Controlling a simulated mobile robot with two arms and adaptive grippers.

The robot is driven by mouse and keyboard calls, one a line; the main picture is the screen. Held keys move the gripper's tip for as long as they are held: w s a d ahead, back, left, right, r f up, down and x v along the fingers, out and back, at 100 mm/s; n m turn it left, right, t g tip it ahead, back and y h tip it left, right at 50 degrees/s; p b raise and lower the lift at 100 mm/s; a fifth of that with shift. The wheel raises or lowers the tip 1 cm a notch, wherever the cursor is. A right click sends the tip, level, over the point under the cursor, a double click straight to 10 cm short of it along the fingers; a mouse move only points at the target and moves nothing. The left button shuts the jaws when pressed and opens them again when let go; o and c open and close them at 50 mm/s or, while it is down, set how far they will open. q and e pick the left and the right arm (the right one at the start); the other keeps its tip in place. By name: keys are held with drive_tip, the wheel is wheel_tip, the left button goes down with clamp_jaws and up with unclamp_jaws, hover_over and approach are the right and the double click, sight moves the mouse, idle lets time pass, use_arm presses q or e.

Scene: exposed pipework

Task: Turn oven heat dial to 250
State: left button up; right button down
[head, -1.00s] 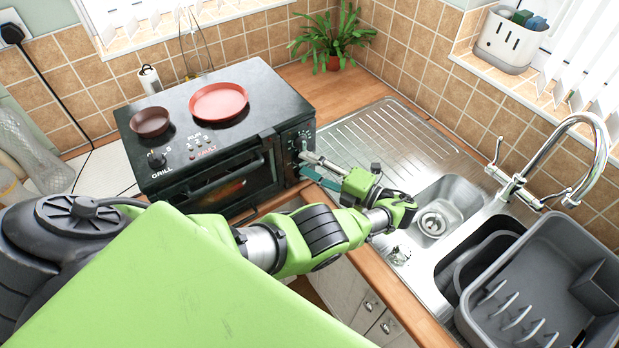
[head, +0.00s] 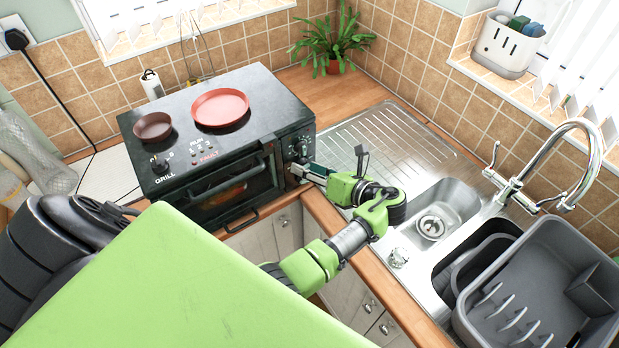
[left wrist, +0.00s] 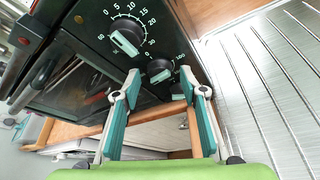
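In the left wrist view, a large timer-style dial (left wrist: 126,37) marked in small numbers is at the top. A smaller dial (left wrist: 159,69), with 100 visible beside it, is below it, and a third knob (left wrist: 178,91) is lower still. My left gripper (head: 303,172) is at the lower part of the panel. In the left wrist view its teal fingers (left wrist: 160,86) are open, with the smaller dial showing between the tips. Contact cannot be told. My right gripper is out of view.
Two red-brown dishes (head: 220,107) sit on the oven top. A steel sink and drainer (head: 390,140) with a tall tap (head: 570,150) lie to the right. A grey dish rack (head: 545,290) is at the lower right. A plant (head: 333,40) stands behind.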

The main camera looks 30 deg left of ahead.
use_arm(q)
drive_tip(key=s+d+f+n+t+y+b, duration=0.25)
drive_tip(key=s+d+n+t+b, duration=0.4)
drive_tip(key=n, duration=0.85)
drive_tip(key=s+d+f+n+t+y+b, duration=0.1)
drive_tip(key=s+d+f+n+t+b, duration=0.2)
drive_tip(key=n+b, duration=0.9)
wheel_tip(320, 180, down, 8)
drive_tip(key=s+a+g+h+p, duration=0.1)
drive_tip(key=a+g+h+p, duration=0.1)
drive_tip(key=shift+a+r+n, duration=0.15)
drive_tip(key=shift+a+n, duration=0.15)
drive_tip(key=shift+n, duration=0.1)
idle(0.4)
